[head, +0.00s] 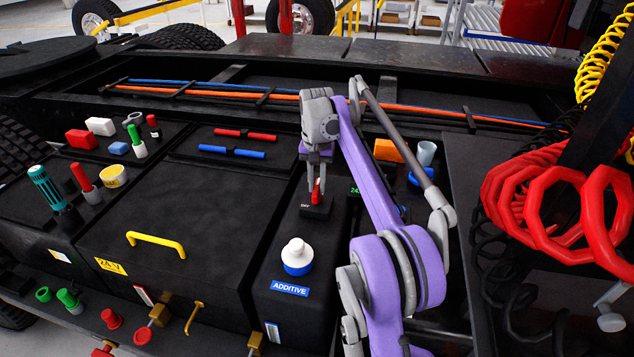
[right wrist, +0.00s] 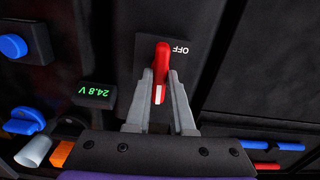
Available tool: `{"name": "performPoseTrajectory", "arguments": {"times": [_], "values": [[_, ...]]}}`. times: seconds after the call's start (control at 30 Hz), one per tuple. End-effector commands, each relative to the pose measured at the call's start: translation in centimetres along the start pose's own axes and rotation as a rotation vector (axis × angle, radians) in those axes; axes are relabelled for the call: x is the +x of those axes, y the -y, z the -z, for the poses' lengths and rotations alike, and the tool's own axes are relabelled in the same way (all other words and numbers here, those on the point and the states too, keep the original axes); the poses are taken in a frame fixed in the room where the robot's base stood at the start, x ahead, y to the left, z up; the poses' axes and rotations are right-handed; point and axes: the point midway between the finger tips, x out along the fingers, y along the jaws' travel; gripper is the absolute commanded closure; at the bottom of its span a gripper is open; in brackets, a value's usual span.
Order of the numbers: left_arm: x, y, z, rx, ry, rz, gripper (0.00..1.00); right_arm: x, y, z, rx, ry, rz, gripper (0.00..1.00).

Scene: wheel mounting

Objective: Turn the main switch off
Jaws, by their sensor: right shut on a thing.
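The main switch has a red handle (head: 317,191) on a small black base (head: 315,210) on top of the dark box. In the right wrist view the red handle (right wrist: 162,70) runs nearly up and down the picture, with the word OFF (right wrist: 180,49) to the right of its upper end. My right gripper (head: 316,186) points down at the switch. In the right wrist view its fingers (right wrist: 160,88) are shut on the handle, one on each side. The fingers partly hide the handle in the head view. My left gripper is not in view.
A green-lit 24.8 V display (right wrist: 95,94) is beside the switch. A white and blue additive cap (head: 297,256) stands in front of it. An orange block (head: 386,150) and a blue valve (right wrist: 24,121) are close by. Red coiled hoses (head: 560,195) hang at the right.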

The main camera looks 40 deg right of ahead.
Motion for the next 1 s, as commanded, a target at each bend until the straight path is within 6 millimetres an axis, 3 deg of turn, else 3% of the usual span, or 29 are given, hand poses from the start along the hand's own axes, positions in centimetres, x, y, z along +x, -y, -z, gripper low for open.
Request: {"name": "performPoseTrajectory", "arguments": {"times": [1.0], "values": [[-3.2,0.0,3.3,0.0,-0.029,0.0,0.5,-0.2,0.0,0.0,-0.908,-0.001,0.0,1.0]]}}
